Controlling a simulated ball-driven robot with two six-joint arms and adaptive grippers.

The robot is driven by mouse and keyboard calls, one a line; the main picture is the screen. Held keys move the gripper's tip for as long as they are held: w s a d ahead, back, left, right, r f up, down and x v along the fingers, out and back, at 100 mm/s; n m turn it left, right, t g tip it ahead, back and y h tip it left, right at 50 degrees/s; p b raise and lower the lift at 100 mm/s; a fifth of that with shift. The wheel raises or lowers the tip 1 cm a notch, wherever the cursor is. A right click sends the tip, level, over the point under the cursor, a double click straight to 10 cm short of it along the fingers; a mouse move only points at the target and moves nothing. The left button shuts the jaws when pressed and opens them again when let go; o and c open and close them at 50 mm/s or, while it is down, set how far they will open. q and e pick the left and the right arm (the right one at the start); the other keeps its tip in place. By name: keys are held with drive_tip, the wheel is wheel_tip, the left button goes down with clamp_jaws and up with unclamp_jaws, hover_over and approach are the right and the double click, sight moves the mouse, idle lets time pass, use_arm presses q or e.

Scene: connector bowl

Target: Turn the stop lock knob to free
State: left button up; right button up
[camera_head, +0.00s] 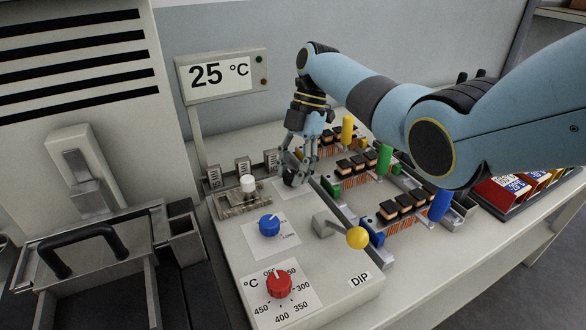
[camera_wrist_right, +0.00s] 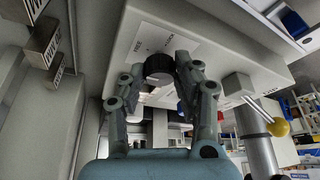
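The stop lock knob (camera_wrist_right: 158,68) is black and round. It shows in the right wrist view on a pale panel, beside a white label (camera_wrist_right: 158,38) with the words FREE and LOCK. My right gripper (camera_wrist_right: 160,68) has one fingertip on each side of the knob, close against it. I cannot read which word the knob points to. My left gripper is out of view.
A blue knob (camera_head: 269,226), a red temperature dial (camera_head: 279,285) and a lever with a yellow ball (camera_head: 357,238) stand nearer on the machine top. A white-topped part (camera_head: 248,184) is left of my gripper. Connector rows (camera_head: 400,208) lie right. A display (camera_head: 222,74) stands behind.

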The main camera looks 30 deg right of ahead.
drive_tip(key=o, duration=0.4)
drive_tip(key=v, duration=0.7)
drive_tip(key=shift+d+r, duration=0.1)
drive_tip(key=shift+r, duration=0.1)
